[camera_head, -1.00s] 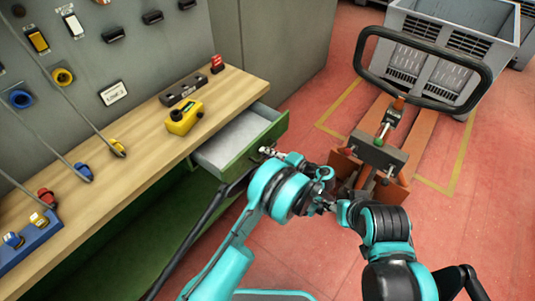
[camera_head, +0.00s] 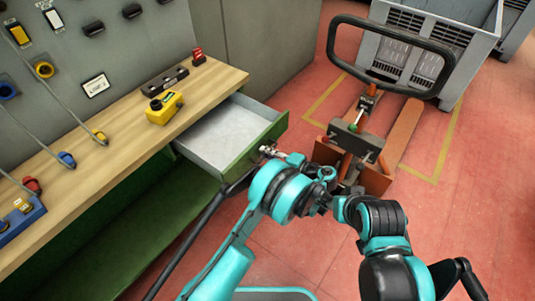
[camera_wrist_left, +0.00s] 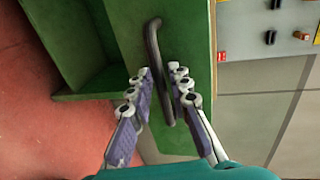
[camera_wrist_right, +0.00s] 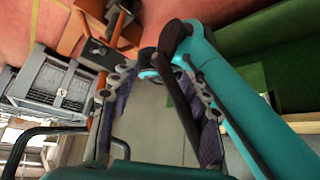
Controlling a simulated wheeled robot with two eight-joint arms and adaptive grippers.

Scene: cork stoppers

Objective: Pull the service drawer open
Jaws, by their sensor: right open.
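The service drawer (camera_head: 215,132) stands pulled out from under the wooden worktop, its pale interior empty. Its green front (camera_head: 256,148) faces my left gripper (camera_head: 268,152). My right gripper (camera_wrist_right: 152,72) is open in the right wrist view, away from the drawer. A dark bar and a teal arm link of mine show behind its fingers. Its fingertips are hard to make out in the head view.
The worktop (camera_head: 110,140) carries a yellow control box (camera_head: 164,107) and plugs. An orange pallet truck (camera_head: 400,135) with a black loop handle (camera_head: 335,40) stands right of the drawer, before a grey crate (camera_head: 440,40). Red floor (camera_head: 460,220) is free at the right.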

